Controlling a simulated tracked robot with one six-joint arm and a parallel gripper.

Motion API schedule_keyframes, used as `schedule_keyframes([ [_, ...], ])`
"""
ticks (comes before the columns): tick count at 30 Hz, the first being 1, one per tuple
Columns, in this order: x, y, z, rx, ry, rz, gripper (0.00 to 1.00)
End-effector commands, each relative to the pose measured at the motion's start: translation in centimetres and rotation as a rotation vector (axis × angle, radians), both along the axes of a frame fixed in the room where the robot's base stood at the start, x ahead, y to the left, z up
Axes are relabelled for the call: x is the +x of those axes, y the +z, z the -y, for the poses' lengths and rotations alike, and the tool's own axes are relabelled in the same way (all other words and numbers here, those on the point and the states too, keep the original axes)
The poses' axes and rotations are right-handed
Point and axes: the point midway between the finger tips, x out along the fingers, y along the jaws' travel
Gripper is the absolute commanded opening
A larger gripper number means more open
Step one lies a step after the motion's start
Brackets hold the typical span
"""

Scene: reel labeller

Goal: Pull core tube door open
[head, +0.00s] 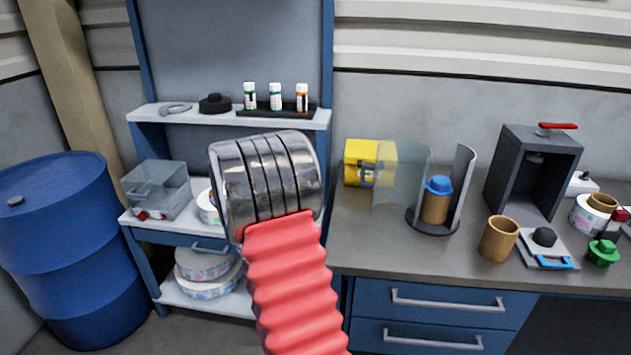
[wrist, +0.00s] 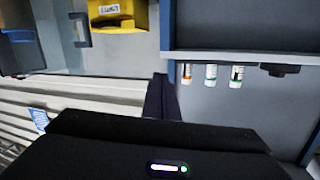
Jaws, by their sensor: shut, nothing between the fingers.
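A round dark stand (head: 428,224) on the counter carries curved upright panels around a brown tube with a blue cap (head: 438,186). The clear left panel (head: 400,182) appears to be the door; a gap shows between it and the right panel (head: 464,175). In the wrist view a grey panel (wrist: 48,38) with a dark handle (wrist: 82,30) shows at upper left, probably this door. My gripper (wrist: 161,80) has its dark fingers together and empty, apart from the handle. In the head view my silver wrist hides the fingers.
A yellow box (head: 368,160) stands just left of the stand; it also shows in the wrist view (wrist: 112,14). An open brown tube (head: 498,238) and a dark press (head: 535,160) stand to the right. Small bottles (head: 275,97) line a shelf. The counter's front left is clear.

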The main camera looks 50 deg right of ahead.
Motion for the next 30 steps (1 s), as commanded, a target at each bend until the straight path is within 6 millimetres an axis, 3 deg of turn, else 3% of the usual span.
schedule_keyframes([
  [1, 1.2, 1.3, -1.7, 0.012, 0.067, 0.013, 0.0],
  [6, 4.4, 4.3, -7.8, 0.066, 0.29, 0.029, 0.0],
  [14, 6.4, 7.5, -18.3, 0.155, 0.603, 0.003, 0.0],
  [23, 4.0, 8.9, -30.7, 0.261, 0.913, -0.111, 0.0],
  [30, -1.2, 8.1, -39.3, 0.343, 1.108, -0.258, 0.0],
])
